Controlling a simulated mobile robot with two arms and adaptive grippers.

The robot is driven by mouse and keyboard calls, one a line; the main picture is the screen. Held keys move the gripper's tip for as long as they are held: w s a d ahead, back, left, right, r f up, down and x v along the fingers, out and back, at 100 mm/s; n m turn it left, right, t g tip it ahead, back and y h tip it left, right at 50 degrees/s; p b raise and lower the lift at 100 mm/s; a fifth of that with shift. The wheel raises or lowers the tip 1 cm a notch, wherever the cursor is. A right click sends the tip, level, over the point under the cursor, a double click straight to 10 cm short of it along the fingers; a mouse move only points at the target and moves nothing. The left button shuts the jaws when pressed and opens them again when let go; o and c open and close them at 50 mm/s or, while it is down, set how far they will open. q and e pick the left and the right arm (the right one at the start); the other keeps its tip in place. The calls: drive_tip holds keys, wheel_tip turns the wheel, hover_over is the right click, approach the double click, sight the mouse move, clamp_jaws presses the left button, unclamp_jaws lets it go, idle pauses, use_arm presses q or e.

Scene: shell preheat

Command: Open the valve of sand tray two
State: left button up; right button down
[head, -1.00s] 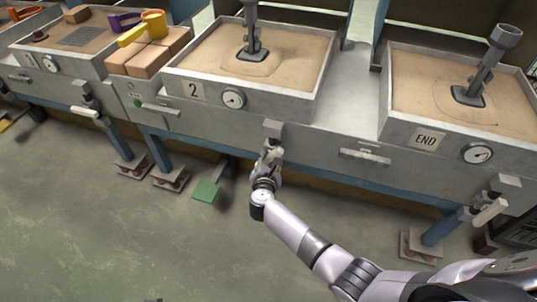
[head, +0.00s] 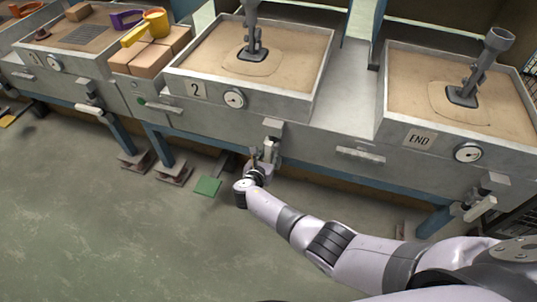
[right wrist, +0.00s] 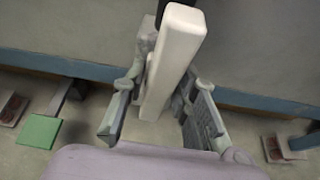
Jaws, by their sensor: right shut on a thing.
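Sand tray two (head: 318,107) is a grey box of sand with a "2" plate and a round gauge (head: 234,99) on its front. Its valve (head: 272,127) is a grey block below the front wall, with a pale lever (head: 269,151) that hangs downward. My right gripper (head: 263,168) is at the lower part of this lever. In the right wrist view the white lever (right wrist: 173,62) runs between the two fingers of my right gripper (right wrist: 158,108), which is shut on it. The fingers partly hide the lever in the head view. My left gripper is not in view.
A green pedal (head: 208,186) is near the floor left of my gripper. The END tray (head: 400,125) stands at right with its own valve lever (head: 478,210). Orange bricks (head: 150,57) lie left of tray two. The floor in front is clear.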

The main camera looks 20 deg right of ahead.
drive_tip(key=shift+f, duration=0.1)
idle(0.4)
drive_tip(key=c, duration=1.4)
unclamp_jaws()
drive_tip(key=shift+c, duration=0.2)
drive_tip(key=v, duration=1.2)
drive_tip(key=shift+a, duration=0.15)
drive_tip(key=shift+f, duration=0.1)
